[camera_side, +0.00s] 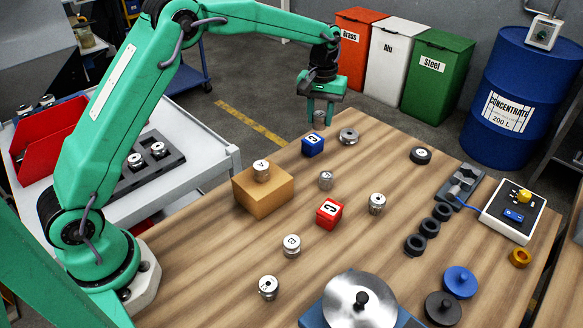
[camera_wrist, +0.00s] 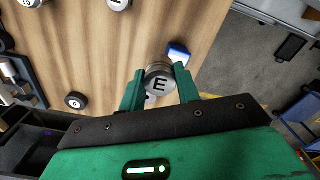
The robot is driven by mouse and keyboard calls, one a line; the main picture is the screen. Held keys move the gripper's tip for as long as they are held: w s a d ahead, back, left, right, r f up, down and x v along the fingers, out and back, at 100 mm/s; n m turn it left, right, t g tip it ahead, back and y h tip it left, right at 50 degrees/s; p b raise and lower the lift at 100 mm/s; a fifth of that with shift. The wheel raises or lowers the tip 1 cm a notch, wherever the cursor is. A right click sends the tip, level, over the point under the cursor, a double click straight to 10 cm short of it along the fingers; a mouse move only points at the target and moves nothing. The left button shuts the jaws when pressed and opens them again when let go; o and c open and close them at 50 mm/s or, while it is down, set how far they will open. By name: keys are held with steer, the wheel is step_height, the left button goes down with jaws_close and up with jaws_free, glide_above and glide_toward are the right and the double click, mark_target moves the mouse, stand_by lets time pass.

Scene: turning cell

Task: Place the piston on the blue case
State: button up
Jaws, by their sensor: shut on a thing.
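My gripper (camera_side: 320,119) is shut on a metal piston (camera_wrist: 158,83) with the letter E on its top. In the side view the piston (camera_side: 321,117) shows between the two green fingers, held above the table's far edge. The blue case (camera_side: 312,148), a small blue cube with a white label, sits on the wooden table just below and a little left of the gripper. In the wrist view the blue case (camera_wrist: 179,51) shows beyond the piston, partly hidden by it and a finger. There is a visible gap between piston and case in the side view.
A silver ring-like part (camera_side: 348,136) stands right of the blue case. A cardboard box (camera_side: 263,193) with a piston marked A on it, a red cube (camera_side: 329,213) and several metal pistons stand nearer. The table's far edge (camera_side: 365,110) lies close to the gripper.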

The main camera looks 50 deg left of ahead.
steer(key=a+f, duration=0.1)
steer(key=w+a, duration=0.1)
steer(key=w+a+f, duration=0.1)
steer(key=a, duration=0.1)
steer(key=shift+w+f, duration=0.1)
steer(key=shift+f, duration=0.2)
steer(key=shift+d, duration=0.1)
steer(key=shift+f, duration=2)
steer(key=shift+f, duration=0.1)
steer(key=o, duration=1)
step_height(320, 180, up, 12)
steer(key=shift+r, duration=0.1)
